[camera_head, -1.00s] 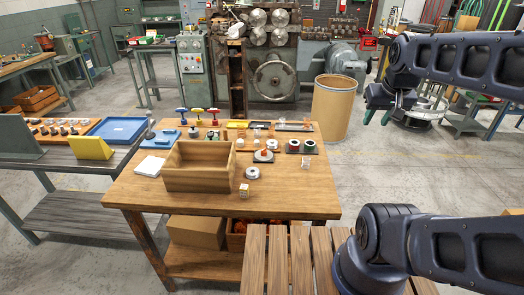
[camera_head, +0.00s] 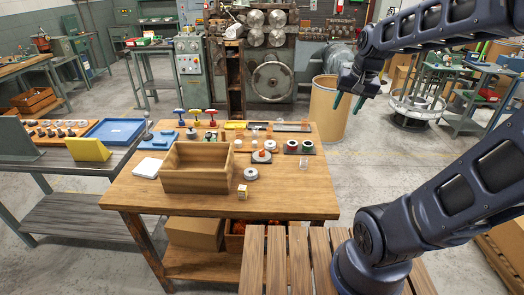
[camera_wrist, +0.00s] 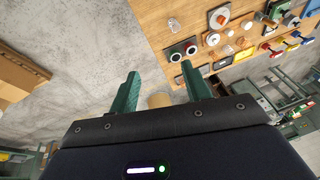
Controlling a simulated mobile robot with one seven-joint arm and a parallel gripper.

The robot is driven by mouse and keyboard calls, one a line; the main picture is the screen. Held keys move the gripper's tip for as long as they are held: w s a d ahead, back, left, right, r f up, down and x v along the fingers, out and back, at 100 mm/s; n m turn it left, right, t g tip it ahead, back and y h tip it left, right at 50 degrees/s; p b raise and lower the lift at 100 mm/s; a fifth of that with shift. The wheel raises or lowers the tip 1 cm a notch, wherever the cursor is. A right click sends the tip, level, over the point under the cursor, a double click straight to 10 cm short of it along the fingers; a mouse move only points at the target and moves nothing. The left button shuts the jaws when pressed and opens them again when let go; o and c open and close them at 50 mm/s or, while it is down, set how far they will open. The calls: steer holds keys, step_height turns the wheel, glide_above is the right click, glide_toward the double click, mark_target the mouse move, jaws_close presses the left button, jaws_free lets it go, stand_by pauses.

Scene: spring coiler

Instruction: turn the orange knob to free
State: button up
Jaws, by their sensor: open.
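The orange knob (camera_head: 264,153) sits on a round pale disc with a darker base, on the wooden table (camera_head: 125,190) right of the open wooden box. In the wrist view the orange knob (camera_wrist: 220,18) shows on its white disc near the top edge. My gripper (camera_head: 349,102) is open and empty, in the air to the right of the table and well away from the knob. In the wrist view my gripper (camera_wrist: 160,72) has its two green fingers spread apart over floor. The knob's exact setting is too small to read.
The wooden box (camera_head: 197,182) stands left of the knob. A tall tan barrel (camera_head: 328,108) stands behind the table's right edge.

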steer(key=w+a+f+m+g, duration=0.25)
steer(key=w+a+f, duration=0.45)
steer(key=w+a, duration=0.4)
steer(key=m+h, duration=0.1)
steer(key=m, duration=0.2)
glide_toward(262, 150)
steer(key=f, duration=0.9)
steer(key=shift+w+a+f, duration=0.25)
steer(key=shift+w+f, duration=0.1)
steer(key=shift+f, duration=0.05)
steer(key=c, duration=1)
